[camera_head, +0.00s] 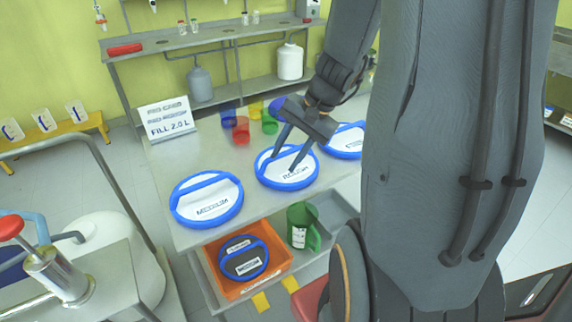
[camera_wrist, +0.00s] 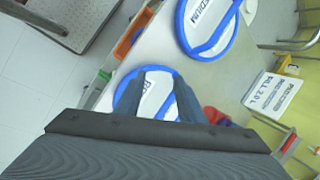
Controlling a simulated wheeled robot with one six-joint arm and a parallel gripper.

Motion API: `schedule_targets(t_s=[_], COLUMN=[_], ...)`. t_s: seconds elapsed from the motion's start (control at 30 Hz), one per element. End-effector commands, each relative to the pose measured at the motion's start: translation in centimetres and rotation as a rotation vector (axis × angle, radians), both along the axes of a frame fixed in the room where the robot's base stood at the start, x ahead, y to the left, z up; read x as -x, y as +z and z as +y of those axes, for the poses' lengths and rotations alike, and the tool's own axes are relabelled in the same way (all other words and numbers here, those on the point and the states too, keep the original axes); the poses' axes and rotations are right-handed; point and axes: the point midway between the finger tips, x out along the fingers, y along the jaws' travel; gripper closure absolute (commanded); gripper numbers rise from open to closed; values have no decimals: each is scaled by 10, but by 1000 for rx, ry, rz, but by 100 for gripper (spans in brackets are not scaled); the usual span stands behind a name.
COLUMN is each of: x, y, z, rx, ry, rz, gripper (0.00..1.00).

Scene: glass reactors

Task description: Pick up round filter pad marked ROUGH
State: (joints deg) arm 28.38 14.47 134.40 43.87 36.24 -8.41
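The round filter pad marked ROUGH (camera_head: 298,180) lies flat on the grey table, white with a blue rim and a blue handle bar. My gripper (camera_head: 282,165) is just above this pad, pointing down, its two fingers apart and empty. I cannot tell whether the fingertips touch the pad or whether they straddle the handle. In the wrist view, the pad (camera_wrist: 152,100) is partly hidden behind the gripper (camera_wrist: 160,78). A similar pad marked MEDIUM (camera_head: 207,210) lies to its left and also shows in the wrist view (camera_wrist: 203,17). A third pad (camera_head: 347,142) lies to the right, its label unreadable.
Several coloured cups (camera_head: 241,131) and a white sign (camera_head: 167,119) stand at the table's back. A metal rail (camera_head: 110,178) stands left.

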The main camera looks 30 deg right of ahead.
Motion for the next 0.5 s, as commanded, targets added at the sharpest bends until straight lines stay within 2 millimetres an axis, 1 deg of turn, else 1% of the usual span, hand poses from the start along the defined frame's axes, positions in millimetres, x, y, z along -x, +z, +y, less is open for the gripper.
schedule_targets(t_s=[0.03, 0.1, 0.23, 0.33, 0.4, 0.5], x=[-8, -19, -32, -38, -41, -46], y=[1, 3, 8, 9, 6, -2], z=[-20, -41, -71, -82, -83, -79], rx=[-47, -102, -171, -194, -201, -204], ry=[-100, -208, -342, -392, -403, -404], rz=[-15, -41, -83, -99, -103, -103], gripper=[64, 64, 64, 64, 64, 64])
